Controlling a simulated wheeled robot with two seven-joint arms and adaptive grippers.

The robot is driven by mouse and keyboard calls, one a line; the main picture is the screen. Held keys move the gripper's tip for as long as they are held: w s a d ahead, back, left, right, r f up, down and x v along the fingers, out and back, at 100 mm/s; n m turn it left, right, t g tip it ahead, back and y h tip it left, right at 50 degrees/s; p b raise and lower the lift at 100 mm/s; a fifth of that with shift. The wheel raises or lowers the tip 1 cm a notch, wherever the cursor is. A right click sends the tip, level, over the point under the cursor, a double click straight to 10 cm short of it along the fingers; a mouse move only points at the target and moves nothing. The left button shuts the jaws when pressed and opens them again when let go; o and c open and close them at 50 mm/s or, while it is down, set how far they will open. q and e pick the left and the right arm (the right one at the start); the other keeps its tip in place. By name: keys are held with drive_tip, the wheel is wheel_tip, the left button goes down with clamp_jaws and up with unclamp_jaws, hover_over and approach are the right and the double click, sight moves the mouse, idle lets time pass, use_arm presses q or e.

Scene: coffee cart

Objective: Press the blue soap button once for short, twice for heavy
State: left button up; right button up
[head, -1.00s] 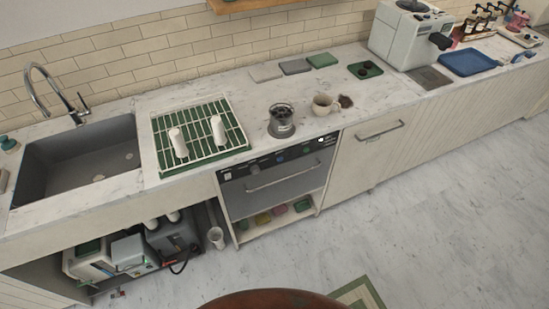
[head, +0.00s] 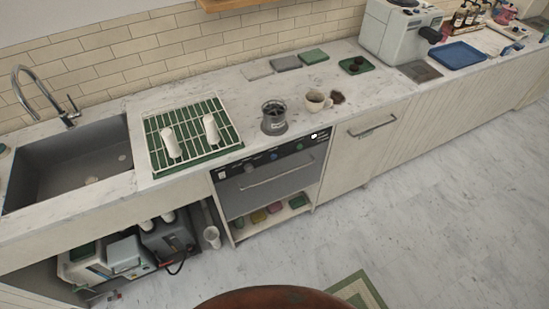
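The dishwasher (head: 268,189) is set under the counter, its door shut. Its dark control panel (head: 246,168) runs along the top edge. On the panel a small blue button (head: 274,156) sits near the middle, with a green button (head: 299,146) to its right. A small lit display (head: 315,136) is at the panel's right end. The buttons are too small to read, and I cannot tell whether any is pressed in. Neither of my grippers is in view.
On the counter above stand a drying rack (head: 222,141) with two white cups, a grey grinder-like jar (head: 274,118) and a mug (head: 316,102) beside a dark spill (head: 337,97). The sink (head: 65,165) is left. The floor (head: 420,220) in front is mostly clear.

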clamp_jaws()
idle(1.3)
